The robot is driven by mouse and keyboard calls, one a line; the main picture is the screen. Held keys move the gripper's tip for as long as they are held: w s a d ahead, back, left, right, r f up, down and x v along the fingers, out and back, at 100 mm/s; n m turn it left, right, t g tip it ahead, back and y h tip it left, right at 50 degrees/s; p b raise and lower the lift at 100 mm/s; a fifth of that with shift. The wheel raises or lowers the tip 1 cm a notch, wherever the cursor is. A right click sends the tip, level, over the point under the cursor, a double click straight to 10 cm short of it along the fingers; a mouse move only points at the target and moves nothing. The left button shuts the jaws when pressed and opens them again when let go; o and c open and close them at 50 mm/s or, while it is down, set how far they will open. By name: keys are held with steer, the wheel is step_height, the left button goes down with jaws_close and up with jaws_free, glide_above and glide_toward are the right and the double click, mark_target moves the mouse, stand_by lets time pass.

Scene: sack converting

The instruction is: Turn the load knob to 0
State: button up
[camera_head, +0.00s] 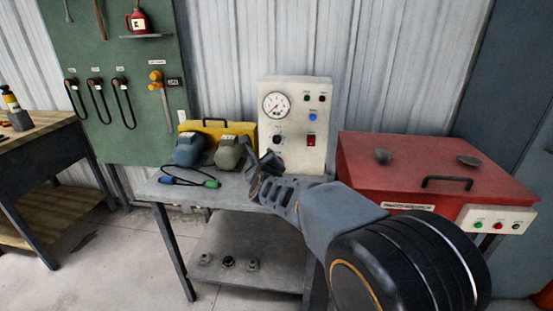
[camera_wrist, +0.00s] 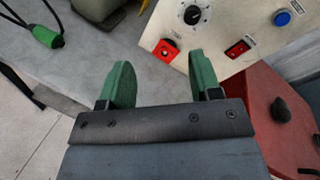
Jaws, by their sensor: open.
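The cream control panel (camera_head: 307,150) stands upright at the back of the grey workbench. A black knob (camera_head: 277,139) sits on its left side below the round gauge. In the wrist view this knob (camera_wrist: 192,14) shows at the top edge with a pale pointer mark on a dark dial; the setting is too small to read. It has no visible label naming it as load. My gripper (camera_head: 260,174) is in front of the panel's lower left. Its two green fingers (camera_wrist: 162,85) are apart and empty, below the knob in the wrist view and not touching it.
The panel also carries a gauge (camera_head: 276,105), a blue button (camera_wrist: 283,18), a red rocker switch (camera_wrist: 238,48) and a red square fitting (camera_wrist: 166,50) near the fingers. A red lidded machine (camera_head: 435,165) stands close on the right. Grinders (camera_head: 229,152) and a yellow case (camera_head: 240,128) lie left.

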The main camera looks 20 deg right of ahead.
mark_target(277, 141)
steer(key=w+d+m+h, duration=0.1)
steer(key=w+d+m, duration=0.1)
steer(key=w+d, duration=0.1)
steer(key=w+d+f+m+h, duration=0.1)
steer(key=w+d+m, duration=0.2)
steer(key=w, duration=0.3)
steer(key=w+d+f+m+h, duration=0.1)
steer(key=w+d+m, duration=0.1)
steer(key=w+d, duration=0.2)
steer(key=shift+w+m+h+b, duration=0.3)
steer(key=shift+w+m+h, duration=0.1)
steer(key=shift+w, duration=0.15)
steer(key=shift+c, duration=0.3)
steer(key=c, duration=0.9)
